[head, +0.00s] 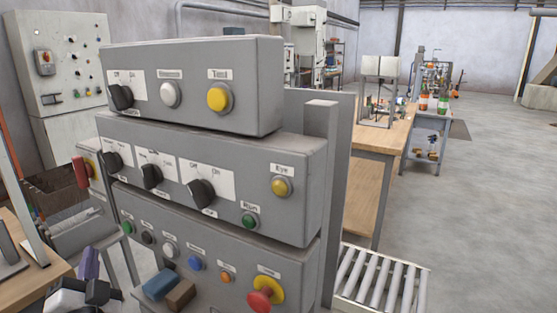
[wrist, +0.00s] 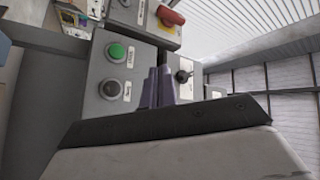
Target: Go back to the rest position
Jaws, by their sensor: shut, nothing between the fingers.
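My gripper (wrist: 158,88) is shut and empty in the wrist view, its two dark purple fingers together. It points toward the grey control panel, in front of a box with a green button (wrist: 115,51) and a dark button (wrist: 110,89). I cannot tell the exact gap to the panel. In the head view my gripper (head: 89,262) is at the lower left, left of the lowest box of the control panel (head: 215,140). The panel has three stacked boxes with knobs, coloured buttons and a red mushroom button (head: 262,298) on a yellow ring.
A roller conveyor (head: 382,280) lies at the right of the panel. A wooden workbench (head: 385,135) and a small shelf unit (head: 428,135) stand behind. A wooden table edge (head: 30,272) is at the lower left. The floor on the right (head: 490,220) is clear.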

